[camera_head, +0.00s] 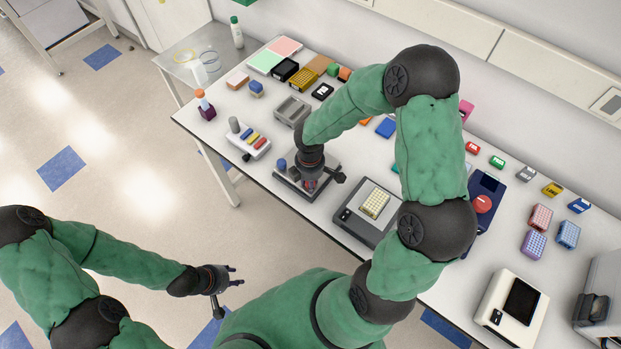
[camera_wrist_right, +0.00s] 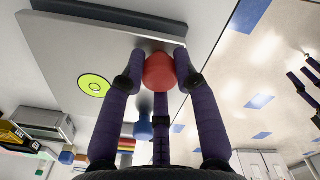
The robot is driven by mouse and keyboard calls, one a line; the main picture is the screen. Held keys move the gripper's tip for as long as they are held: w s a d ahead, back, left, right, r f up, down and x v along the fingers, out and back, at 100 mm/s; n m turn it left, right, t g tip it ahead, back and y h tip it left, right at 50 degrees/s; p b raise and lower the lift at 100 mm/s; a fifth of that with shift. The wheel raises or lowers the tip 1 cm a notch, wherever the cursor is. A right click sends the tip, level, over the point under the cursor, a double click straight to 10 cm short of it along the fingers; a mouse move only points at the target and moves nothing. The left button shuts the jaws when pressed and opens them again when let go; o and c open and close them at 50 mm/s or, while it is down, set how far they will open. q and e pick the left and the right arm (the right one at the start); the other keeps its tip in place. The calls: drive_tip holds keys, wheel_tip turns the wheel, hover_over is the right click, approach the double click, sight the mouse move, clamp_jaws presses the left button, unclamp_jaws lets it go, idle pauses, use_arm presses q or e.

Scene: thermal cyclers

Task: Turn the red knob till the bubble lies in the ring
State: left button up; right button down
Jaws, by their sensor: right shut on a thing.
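In the right wrist view the red knob (camera_wrist_right: 159,72) sits at the edge of a grey levelling plate (camera_wrist_right: 65,38). My right gripper (camera_wrist_right: 160,66) is shut on the red knob, with its purple fingers around it. The round yellow-green bubble level (camera_wrist_right: 88,80) lies on the plate left of the knob; a small dark ring shows in it, but the bubble is too small to place surely. A blue knob (camera_wrist_right: 143,127) shows below. In the head view my right gripper (camera_head: 311,183) covers part of the plate (camera_head: 290,181). My left gripper (camera_head: 236,276) is open and empty over the floor.
A thermal cycler (camera_head: 353,217) with a tube block stands right of the plate. A white rack with coloured pieces (camera_head: 262,146) is to its left, and a grey tray (camera_head: 291,110) behind it. My right arm crosses over the table's middle.

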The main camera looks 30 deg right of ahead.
drive_tip(key=shift+w+r+n+p, duration=0.25)
drive_tip(key=shift+n+p, duration=0.15)
drive_tip(key=shift+n, duration=0.5)
drive_tip(key=shift+a+f, duration=0.1)
drive_tip(key=c, duration=0.9)
unclamp_jaws()
drive_tip(key=shift+c, duration=0.2)
drive_tip(key=shift+s+a, duration=0.1)
drive_tip(key=shift+a, duration=0.05)
drive_tip(key=shift+f, duration=0.1)
